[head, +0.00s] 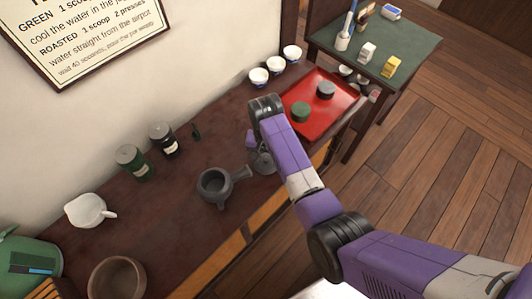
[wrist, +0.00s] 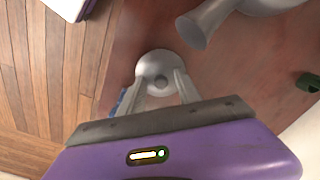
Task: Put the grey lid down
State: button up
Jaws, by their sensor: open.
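The grey lid (wrist: 153,67) is round with a small knob at its middle. In the wrist view it lies on the dark wooden counter near the edge, knob towards me. My gripper (wrist: 161,80) is open, with one finger on each side of the lid's near part; I cannot tell whether they touch it. In the head view the lid (head: 263,162) shows partly beside my gripper (head: 257,143), which is mostly hidden by my wrist. The open grey teapot (head: 212,184) with its side handle stands just left of the lid; part of it shows in the wrist view (wrist: 215,18).
A red tray (head: 336,118) with a green and a dark canister is to the right. White cups (head: 275,76) stand by the wall. Two jars (head: 131,160), a white pitcher (head: 88,211) and a brown bowl (head: 117,280) are left. The counter's front edge is close to the lid.

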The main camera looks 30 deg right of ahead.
aim_at(266, 159)
notch_tip(266, 159, up, 12)
jog(key=b, duration=0.1)
dwell(0.4)
jog(key=s+d+f+t, duration=0.1)
jog(key=s+f, duration=0.1)
jog(key=f, duration=0.1)
jog(key=s+d+f+n+t, duration=0.1)
jog(key=s+d+f, duration=0.1)
jog(key=f, duration=0.1)
jog(key=s+d+f+n+t+h, duration=0.1)
jog(key=s+f, duration=0.2)
jog(key=f, duration=0.1)
jog(key=shift+s+d+t, duration=0.1)
jog(key=shift+d+t, duration=0.15)
jog(key=shift+t, duration=0.05)
jog(key=s+n+t, duration=0.2)
jog(key=s+t, duration=0.1)
jog(key=s, duration=0.6)
jog(key=s+a+r+n+t, duration=0.2)
jog(key=s+r+t, duration=0.2)
jog(key=s+r, duration=0.45)
jog(key=s+a+r+t, duration=0.1)
jog(key=s+r+t, duration=0.1)
jog(key=s+r, duration=0.3)
jog(key=s+a+r+n+t+y, duration=0.1)
jog(key=s+r, duration=0.4)
jog(key=r, duration=0.5)
jog(key=shift+a+t, duration=0.25)
jog(key=shift+t, duration=0.45)
